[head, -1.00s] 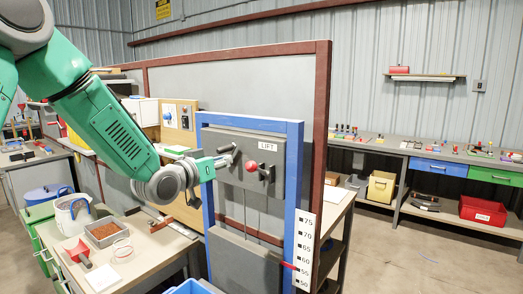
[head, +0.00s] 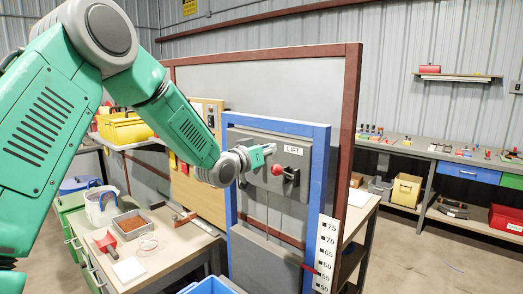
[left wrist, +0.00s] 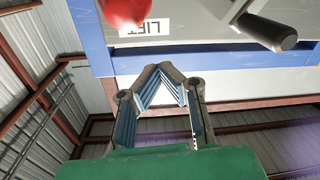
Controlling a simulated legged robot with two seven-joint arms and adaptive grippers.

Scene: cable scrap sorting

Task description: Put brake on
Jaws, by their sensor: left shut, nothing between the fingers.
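The lift panel (head: 243,146) is a grey plate labelled LIFT in a blue frame (head: 232,205). A lever with a red ball knob (head: 277,169) is near its middle, and a black-handled lever (head: 291,176) is just right of it. I cannot tell which lever is the brake. My right gripper is out of view.
A white scale (head: 325,250) with a red pointer near 55 stands at the frame's right. A bench (head: 165,250) at left holds a brown-filled tray (head: 131,224) and a red scoop (head: 106,242). A blue bin (head: 210,287) is below the panel.

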